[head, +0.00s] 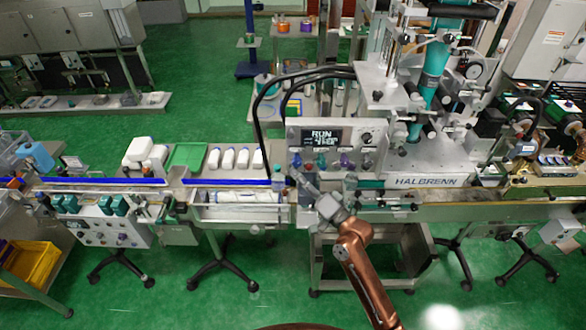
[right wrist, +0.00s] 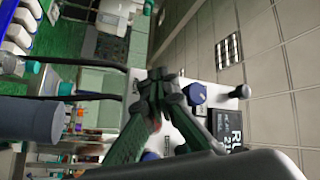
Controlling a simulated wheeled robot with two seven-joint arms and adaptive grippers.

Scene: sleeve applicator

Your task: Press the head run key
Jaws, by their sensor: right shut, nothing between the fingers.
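The grey control panel (head: 337,136) has a dark display reading RUN and a row of coloured keys below it, including a blue one (head: 297,160) and a purple one (head: 346,160). The key labels are too small to read, so I cannot tell which is the head run key. My right gripper (head: 288,178) is shut and empty, low in front of the panel's left end. In the right wrist view its fingertips (right wrist: 160,76) meet in front of the panel, near a blue knob (right wrist: 197,93) and the display (right wrist: 229,131). Contact with any key cannot be made out. My left gripper is out of view.
The conveyor (head: 480,211) runs beneath the panel. The HALBRENN applicator (head: 428,170) stands behind right. Black cables (head: 258,105) arch over the panel's left side. White bottles (head: 228,158) lie beside a green tray (head: 186,156) at left. A yellow crate (head: 30,262) is at lower left.

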